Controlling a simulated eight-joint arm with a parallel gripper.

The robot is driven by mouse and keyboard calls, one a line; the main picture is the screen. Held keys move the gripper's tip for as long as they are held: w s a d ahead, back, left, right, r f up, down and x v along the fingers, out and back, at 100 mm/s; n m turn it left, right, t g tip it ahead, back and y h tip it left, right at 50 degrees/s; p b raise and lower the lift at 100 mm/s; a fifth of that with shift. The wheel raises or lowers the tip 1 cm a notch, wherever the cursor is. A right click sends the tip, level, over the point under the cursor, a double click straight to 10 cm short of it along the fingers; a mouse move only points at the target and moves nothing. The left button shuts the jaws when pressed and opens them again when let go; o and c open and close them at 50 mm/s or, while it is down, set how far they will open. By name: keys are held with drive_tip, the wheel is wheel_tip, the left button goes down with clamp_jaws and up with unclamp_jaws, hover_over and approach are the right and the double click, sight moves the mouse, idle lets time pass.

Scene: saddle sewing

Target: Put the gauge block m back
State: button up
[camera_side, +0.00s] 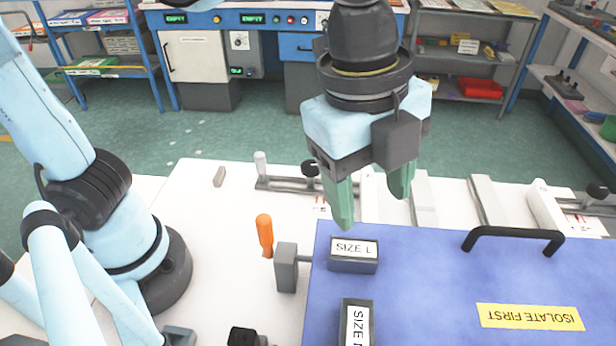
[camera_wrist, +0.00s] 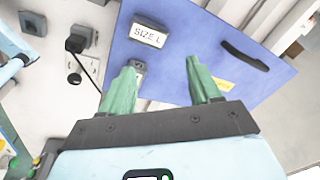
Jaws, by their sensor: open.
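My gripper (camera_side: 372,205) is open and empty, its green fingers pointing down above the far left part of the blue panel. The fingers also show in the wrist view (camera_wrist: 162,64), spread apart. A dark block labelled SIZE L (camera_side: 353,255) lies on the panel below them; it also shows in the wrist view (camera_wrist: 150,33). A second dark block (camera_side: 357,325) lies nearer the camera, its label turned sideways. Its label starts with SIZE, but the last letter is cut off by the frame, so I cannot confirm it is gauge block m. In the wrist view, the left finger partly hides a small labelled block (camera_wrist: 138,68).
The blue panel (camera_side: 430,290) carries a black handle (camera_side: 513,238) and a yellow ISOLATE FIRST label (camera_side: 530,317). A grey block (camera_side: 287,270) and an orange handle (camera_side: 265,235) stand left of it. Rails with dark knobs lie behind. The white table (camera_side: 205,225) is mostly clear at left.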

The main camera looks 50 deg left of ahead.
drive_tip(key=w+a+f+n+t, duration=0.1)
drive_tip(key=a+f+n+t, duration=0.1)
drive_tip(key=a+n, duration=0.4)
drive_tip(key=w+a+f+n+t, duration=0.2)
drive_tip(key=a+f+n, duration=0.1)
drive_tip(key=a+n, duration=0.4)
drive_tip(key=w+a+f+n+t+y, duration=0.1)
drive_tip(key=w+a+f+n+t, duration=0.1)
drive_tip(key=a+n, duration=0.5)
drive_tip(key=a+f, duration=0.1)
drive_tip(key=a, duration=0.3)
drive_tip(key=shift+w+f, duration=0.2)
drive_tip(key=shift+f, duration=0.05)
drive_tip(key=shift+a, duration=0.1)
